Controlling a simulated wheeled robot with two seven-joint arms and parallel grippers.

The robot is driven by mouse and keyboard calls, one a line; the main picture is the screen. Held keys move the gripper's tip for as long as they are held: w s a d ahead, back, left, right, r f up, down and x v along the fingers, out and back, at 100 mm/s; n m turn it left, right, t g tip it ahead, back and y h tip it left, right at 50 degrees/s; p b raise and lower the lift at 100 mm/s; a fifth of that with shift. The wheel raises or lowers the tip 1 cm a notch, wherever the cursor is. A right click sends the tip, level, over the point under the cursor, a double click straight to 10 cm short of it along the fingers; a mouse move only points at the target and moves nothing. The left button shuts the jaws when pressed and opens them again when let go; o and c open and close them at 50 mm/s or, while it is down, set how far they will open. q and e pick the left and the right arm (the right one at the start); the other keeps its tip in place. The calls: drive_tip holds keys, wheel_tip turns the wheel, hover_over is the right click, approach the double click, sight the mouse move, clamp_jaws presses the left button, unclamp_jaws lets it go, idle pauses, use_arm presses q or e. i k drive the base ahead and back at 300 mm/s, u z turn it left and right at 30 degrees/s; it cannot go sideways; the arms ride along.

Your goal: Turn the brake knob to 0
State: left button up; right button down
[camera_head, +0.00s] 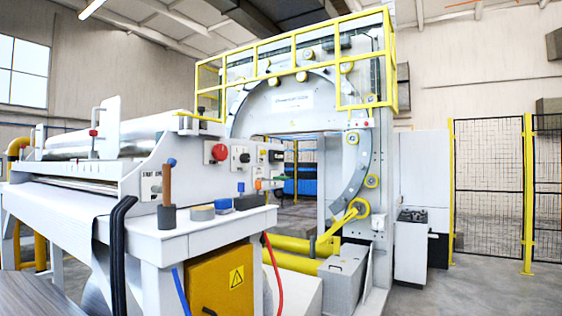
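The side panel of the white roller machine (185,178) carries several controls. A large red round knob or button (219,152) sits on it. To its right is a pale plate with a small dark knob (241,157), and further right are more small dark controls (276,157). Any brake label or scale is too small to read, so I cannot tell which control is the brake knob or where it points. Neither of my grippers shows in the head view.
A yellow cabinet (218,283) is underneath. A ring-shaped wrapping machine (380,130) stands behind. Floor at right (480,290) is clear before a mesh fence (488,190).

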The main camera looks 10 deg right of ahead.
sight(244, 158)
drive_tip(key=z, duration=1)
drive_tip(key=k, duration=1.3)
drive_tip(key=z, duration=1.15)
drive_tip(key=i, duration=1.35)
drive_tip(key=u, duration=0.2)
drive_tip(key=i, duration=1.85)
drive_tip(key=u, duration=1.35)
drive_tip(key=i, duration=0.95)
drive_tip(key=u, duration=1.05)
